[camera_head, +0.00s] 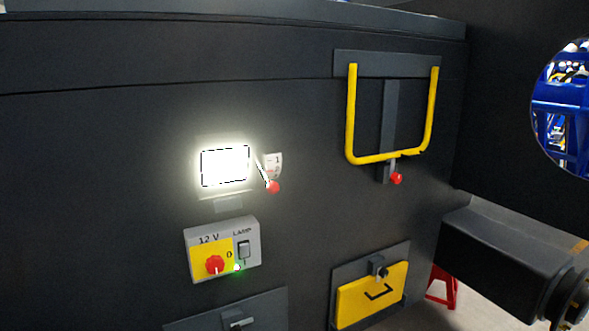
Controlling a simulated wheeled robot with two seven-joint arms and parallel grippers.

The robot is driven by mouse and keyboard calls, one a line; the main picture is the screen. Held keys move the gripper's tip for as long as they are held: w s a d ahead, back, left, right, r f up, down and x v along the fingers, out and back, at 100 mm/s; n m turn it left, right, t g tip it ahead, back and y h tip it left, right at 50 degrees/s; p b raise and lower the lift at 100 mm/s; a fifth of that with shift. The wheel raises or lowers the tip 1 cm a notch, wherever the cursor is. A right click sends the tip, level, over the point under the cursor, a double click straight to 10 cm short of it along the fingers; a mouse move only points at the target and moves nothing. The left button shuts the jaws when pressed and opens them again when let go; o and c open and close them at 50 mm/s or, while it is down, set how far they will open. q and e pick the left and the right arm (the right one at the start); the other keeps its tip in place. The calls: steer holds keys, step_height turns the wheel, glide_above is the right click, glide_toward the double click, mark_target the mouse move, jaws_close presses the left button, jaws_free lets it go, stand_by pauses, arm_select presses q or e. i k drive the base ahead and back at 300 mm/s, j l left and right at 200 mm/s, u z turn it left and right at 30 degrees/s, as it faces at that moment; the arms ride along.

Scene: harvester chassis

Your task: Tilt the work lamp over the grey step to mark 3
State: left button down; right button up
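The work lamp (225,166) is a lit, glaring white rectangle on the dark chassis wall, left of centre. A short lever with a red knob (272,187) sticks out at its right side and points down to the right. Behind the lever is a small white scale plate (275,161); one mark looks like 1, and the others are hidden or too small to read. The top of a grey panel (264,304), perhaps the grey step, shows below at the bottom edge, with a small latch. Neither of my grippers is in view.
Under the lamp is a 12 V switch box (250,229) with a red rotary knob and a green light. To the right are a yellow hoop (351,115) with a red-knobbed latch and a yellow panel (360,305). A dark beam (490,250) juts out at right.

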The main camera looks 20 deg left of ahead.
mark_target(222, 157)
steer(key=j+u, duration=0.15)
steer(key=u, duration=0.9)
